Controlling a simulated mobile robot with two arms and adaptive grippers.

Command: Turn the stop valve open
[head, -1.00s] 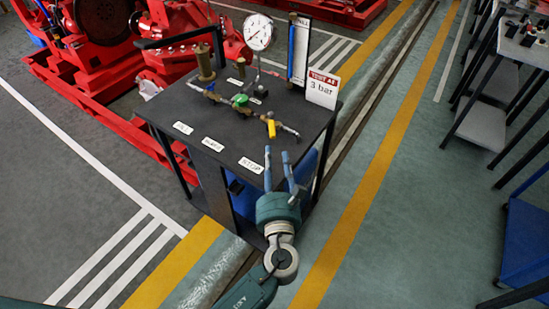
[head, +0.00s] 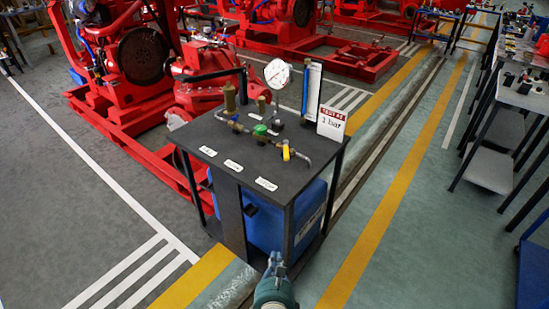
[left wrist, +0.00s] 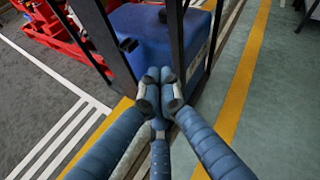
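The stop valve appears to be the one with the yellow handle (head: 286,153), at the right end of the brass pipe run on the dark test bench (head: 225,185). The label in front of it (head: 266,184) seems to read STOP. A green-handled valve (head: 260,130) sits to its left on the same pipe. My left gripper (head: 274,261) is low in front of the bench, below its top and well apart from the valve. In the left wrist view its blue fingers (left wrist: 160,77) meet at the tips with nothing between them. The right gripper is out of view.
A pressure gauge (head: 277,73), a sight tube panel (head: 312,90) and a sign (head: 332,122) stand at the bench's back. A blue tank (head: 275,222) sits under the top. Red pumpsets stand behind. Floor right of the bench is clear up to a grey side table (head: 520,92).

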